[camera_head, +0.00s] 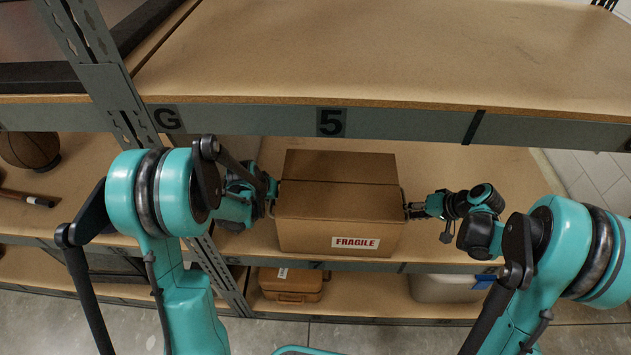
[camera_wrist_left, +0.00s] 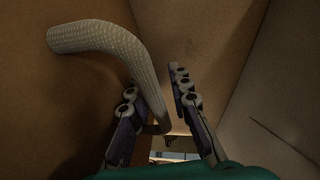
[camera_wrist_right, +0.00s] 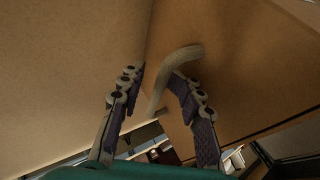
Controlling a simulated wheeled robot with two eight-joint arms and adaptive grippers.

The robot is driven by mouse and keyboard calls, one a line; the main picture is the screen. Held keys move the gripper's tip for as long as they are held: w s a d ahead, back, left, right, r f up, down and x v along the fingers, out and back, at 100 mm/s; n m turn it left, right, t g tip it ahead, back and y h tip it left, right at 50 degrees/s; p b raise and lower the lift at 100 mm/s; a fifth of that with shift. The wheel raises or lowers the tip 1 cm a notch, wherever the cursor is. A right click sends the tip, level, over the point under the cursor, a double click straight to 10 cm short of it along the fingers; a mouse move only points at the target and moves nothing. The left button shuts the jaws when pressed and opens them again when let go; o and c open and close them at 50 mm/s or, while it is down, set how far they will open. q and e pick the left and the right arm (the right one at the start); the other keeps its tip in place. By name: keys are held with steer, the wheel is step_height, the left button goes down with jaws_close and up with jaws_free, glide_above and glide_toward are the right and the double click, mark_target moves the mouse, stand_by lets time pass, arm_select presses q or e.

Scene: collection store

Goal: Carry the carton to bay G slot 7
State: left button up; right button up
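The carton (camera_head: 338,215) is a closed brown box with a white and red FRAGILE label. It appears to sit on the middle shelf (camera_head: 460,245), near its front edge, below the beam marked 5. My left gripper (camera_head: 271,192) is at its left side; in the left wrist view the fingers stand apart on either side of a pale rope handle (camera_wrist_left: 110,40). My right gripper (camera_head: 412,210) is at its right side; in the right wrist view the fingers stand apart with the other rope handle (camera_wrist_right: 180,58) between them. Neither gripper visibly clamps its handle.
The upper shelf's beam (camera_head: 400,125), marked G and 5, runs just above and before the carton. A metal upright (camera_head: 105,80) stands at left. A brown case (camera_head: 290,283) and a pale bin (camera_head: 445,287) sit on the lower shelf. A ball (camera_head: 30,149) is far left.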

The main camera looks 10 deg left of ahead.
arm_select(q)
steer(key=v, duration=0.8)
arm_select(e)
steer(key=v, duration=1.2)
arm_select(q)
steer(key=o, duration=1.2)
steer(key=shift+c, duration=0.2)
steer(key=shift+a, duration=0.1)
steer(key=a, duration=0.7)
steer(key=shift+a, duration=0.2)
arm_select(e)
steer(key=shift+f, duration=0.2)
